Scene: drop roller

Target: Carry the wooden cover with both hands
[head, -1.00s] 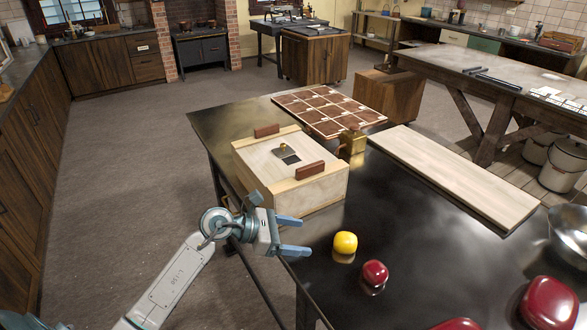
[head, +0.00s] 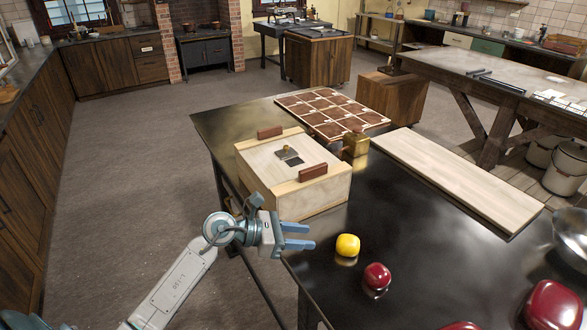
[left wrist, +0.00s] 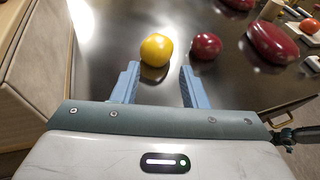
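The wooden cover (head: 262,159) is a pale square lid with two red-brown handles, one at the far edge (head: 270,132) and one at the near right edge (head: 313,172). It sits flat on a pale wooden box (head: 315,195) at the table's left side. My left gripper (head: 300,237) is at the table's near left edge, in front of the box and apart from it. In the left wrist view its two blue fingers (left wrist: 159,88) are apart with nothing between them; the box's side shows at the left.
Large red pieces are at lower right.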

